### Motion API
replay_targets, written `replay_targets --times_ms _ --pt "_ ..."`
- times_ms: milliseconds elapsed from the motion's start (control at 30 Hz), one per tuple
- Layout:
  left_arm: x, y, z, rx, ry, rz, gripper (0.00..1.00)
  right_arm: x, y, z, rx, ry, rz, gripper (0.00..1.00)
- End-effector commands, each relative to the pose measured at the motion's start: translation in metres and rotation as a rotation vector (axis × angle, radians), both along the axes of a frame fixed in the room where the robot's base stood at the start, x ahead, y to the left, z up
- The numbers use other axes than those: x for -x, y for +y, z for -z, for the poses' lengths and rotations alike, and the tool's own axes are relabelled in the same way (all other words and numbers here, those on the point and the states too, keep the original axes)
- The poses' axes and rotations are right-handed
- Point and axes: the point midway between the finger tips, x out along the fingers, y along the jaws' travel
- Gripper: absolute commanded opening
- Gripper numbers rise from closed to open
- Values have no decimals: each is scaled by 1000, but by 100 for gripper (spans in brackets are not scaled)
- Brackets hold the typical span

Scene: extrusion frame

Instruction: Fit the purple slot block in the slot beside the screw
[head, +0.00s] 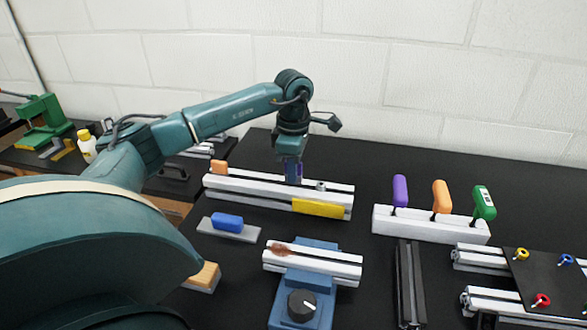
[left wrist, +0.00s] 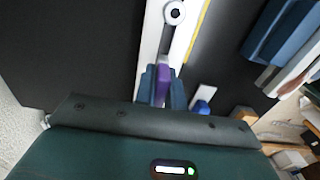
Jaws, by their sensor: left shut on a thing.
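My left gripper (head: 291,170) points down over the long silver rail (head: 240,186) and is shut on the purple slot block (head: 298,172). In the left wrist view the purple block (left wrist: 162,84) shows between the two fingers of the left gripper (left wrist: 162,92), in line with the rail's slot. The screw (head: 321,186) stands on the rail just right of the block; it also shows in the left wrist view (left wrist: 174,12). The block's lower end is at the rail's top; I cannot tell whether it is in the slot. My right gripper is not in view.
An orange block (head: 218,167) sits at the rail's left end, and a yellow piece (head: 319,208) is on its front. A blue block on a grey plate (head: 228,221) and a blue fixture (head: 300,290) lie nearer. A tool rack (head: 430,224) stands right.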

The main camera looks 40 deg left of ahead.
Motion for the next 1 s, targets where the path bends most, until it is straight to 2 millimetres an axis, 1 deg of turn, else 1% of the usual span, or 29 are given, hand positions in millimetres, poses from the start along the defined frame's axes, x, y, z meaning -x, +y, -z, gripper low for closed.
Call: replay_targets --times_ms 633,667,933,1000 --pt "0 0 17 0 0 0 0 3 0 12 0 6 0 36" --pt "0 0 16 0 0 0 14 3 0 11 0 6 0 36" --pt "0 0 16 0 0 0 36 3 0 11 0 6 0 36" --pt "0 0 16 0 1 0 36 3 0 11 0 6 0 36"
